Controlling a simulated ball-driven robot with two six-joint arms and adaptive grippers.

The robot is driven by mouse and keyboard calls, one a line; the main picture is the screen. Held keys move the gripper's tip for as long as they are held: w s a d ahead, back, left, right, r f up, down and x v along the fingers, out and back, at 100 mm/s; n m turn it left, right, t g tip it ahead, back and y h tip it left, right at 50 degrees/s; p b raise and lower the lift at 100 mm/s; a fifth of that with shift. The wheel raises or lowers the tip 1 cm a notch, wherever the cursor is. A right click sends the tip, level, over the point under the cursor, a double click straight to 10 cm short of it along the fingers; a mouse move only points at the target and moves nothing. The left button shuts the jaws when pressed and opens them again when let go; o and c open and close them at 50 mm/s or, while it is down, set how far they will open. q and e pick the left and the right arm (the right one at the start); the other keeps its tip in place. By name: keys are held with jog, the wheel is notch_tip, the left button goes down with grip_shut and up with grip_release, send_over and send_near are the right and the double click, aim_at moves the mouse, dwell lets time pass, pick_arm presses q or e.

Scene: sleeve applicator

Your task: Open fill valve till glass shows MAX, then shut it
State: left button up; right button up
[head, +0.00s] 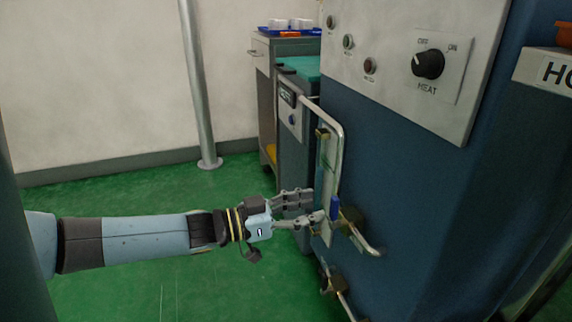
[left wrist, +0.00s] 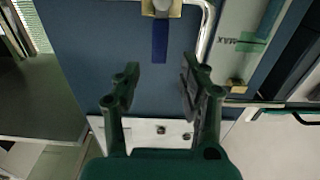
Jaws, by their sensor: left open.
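The fill valve is a brass body with a blue lever (head: 335,207), on the side of the blue machine; the lever points up. In the left wrist view the blue lever (left wrist: 160,42) hangs below the brass body (left wrist: 161,8). My left gripper (head: 316,206) is open beside the lever; in its wrist view the fingers (left wrist: 160,76) are apart, with the lever just beyond the gap. The upright sight glass (head: 322,168) stands behind the valve. Its MAX label (left wrist: 236,42) shows beside a green band (left wrist: 254,37); I cannot tell the liquid level. My right gripper is out of view.
A bent metal pipe (head: 340,140) runs around the glass. Another brass valve (head: 327,285) sits lower. The panel above carries a HEAT knob (head: 428,64) and several lamps. A grey cabinet with a blue tray (head: 268,30) stands behind.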

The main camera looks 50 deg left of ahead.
pick_arm(q)
jog(key=v, duration=0.5)
jog(key=shift+s+a, duration=0.15)
jog(key=shift+s, duration=0.25)
